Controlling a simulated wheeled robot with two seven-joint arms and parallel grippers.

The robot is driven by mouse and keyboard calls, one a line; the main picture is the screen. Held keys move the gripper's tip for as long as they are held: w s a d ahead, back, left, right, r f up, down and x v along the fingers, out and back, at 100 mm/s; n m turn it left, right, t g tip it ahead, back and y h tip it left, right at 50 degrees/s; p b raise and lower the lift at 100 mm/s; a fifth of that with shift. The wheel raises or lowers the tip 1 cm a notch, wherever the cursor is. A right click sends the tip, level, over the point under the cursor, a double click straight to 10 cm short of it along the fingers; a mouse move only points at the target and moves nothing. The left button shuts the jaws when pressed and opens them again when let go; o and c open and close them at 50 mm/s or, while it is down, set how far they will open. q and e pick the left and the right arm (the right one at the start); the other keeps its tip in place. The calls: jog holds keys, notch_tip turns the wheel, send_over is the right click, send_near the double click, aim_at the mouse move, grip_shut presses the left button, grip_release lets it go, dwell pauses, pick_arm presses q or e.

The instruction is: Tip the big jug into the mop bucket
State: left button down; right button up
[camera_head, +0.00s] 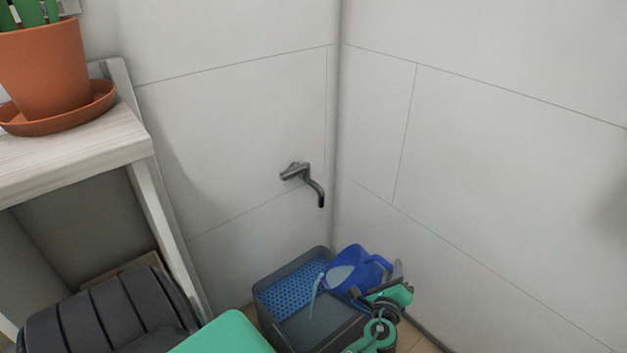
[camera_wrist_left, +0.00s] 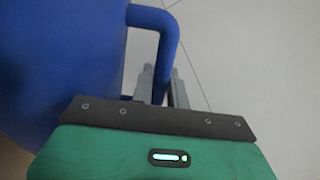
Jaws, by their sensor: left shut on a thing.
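The big blue jug (camera_head: 350,268) is tilted over the grey mop bucket (camera_head: 268,322), with its mouth toward the left. Pale liquid shows in its mouth, and a thin stream (camera_head: 314,297) falls from it into the bucket. Liquid (camera_head: 312,328) shows in the bucket beside the blue perforated insert (camera_head: 288,291). My left gripper (camera_head: 377,287) is shut on the jug's handle at the right of the bucket. In the left wrist view, its fingers close around the blue handle (camera_wrist_left: 165,45), beside the jug's blue body (camera_wrist_left: 60,60). My right gripper is not in view.
A wall tap (camera_head: 298,172) sticks out above the bucket. Walls meet in a corner close behind it. A wooden shelf (camera_head: 75,158) with a potted plant (camera_head: 45,70) on an orange saucer (camera_head: 103,107) stands at left.

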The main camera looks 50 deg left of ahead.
aim_at(371, 263)
pick_arm(q)
jog(key=shift+s+a+r+n, duration=0.3)
jog(key=shift+a+r+n, duration=0.15)
jog(key=shift+a+n, duration=0.15)
jog(key=shift+s+a+r+n, duration=0.25)
jog(key=shift+a+r+n, duration=0.2)
jog(key=shift+n, duration=0.15)
dwell(2.6)
jog(key=shift+s+a+f+n+b, duration=0.25)
jog(key=shift+a+n+b, duration=0.05)
jog(key=shift+a+n, duration=0.2)
jog(key=shift+s+a+f+n+b, duration=0.2)
jog(key=shift+s+a+n+b, duration=0.1)
jog(key=shift+a+n, duration=0.15)
dwell(1.7)
jog(key=shift+s+a+n, duration=0.2)
jog(key=shift+a+n, duration=0.05)
jog(key=shift+a, duration=0.3)
jog(key=shift+a, duration=0.1)
